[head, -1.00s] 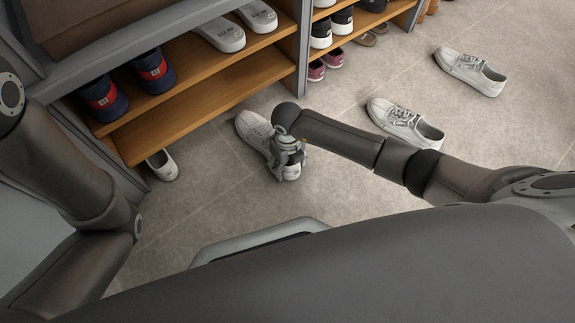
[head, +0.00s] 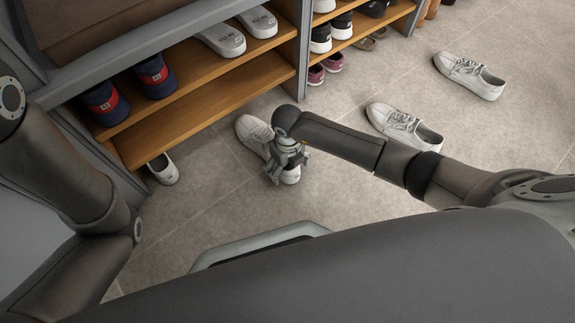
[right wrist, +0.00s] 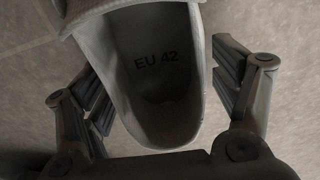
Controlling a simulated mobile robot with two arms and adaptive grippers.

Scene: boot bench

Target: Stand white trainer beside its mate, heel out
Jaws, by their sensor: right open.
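A white trainer (head: 253,132) stands on the floor in front of the bench, its toe toward the shelves and its heel toward me. My right gripper (head: 288,172) is over its heel and hides part of it. In the right wrist view, the open fingers of the gripper (right wrist: 165,108) lie on either side of the trainer's heel (right wrist: 122,85), with a visible gap on the right side. The insole reads EU 42. Other white shoes are in view; I cannot tell for certain which is the mate. My left gripper is out of view.
A white shoe (head: 163,170) is partly hidden under the bench's lower shelf (head: 205,105). Two white lace-up shoes lie on the floor at right, one nearer (head: 404,124) and one farther (head: 470,75). White slip-ons (head: 222,38) and navy shoes (head: 155,75) stand on the upper shelf.

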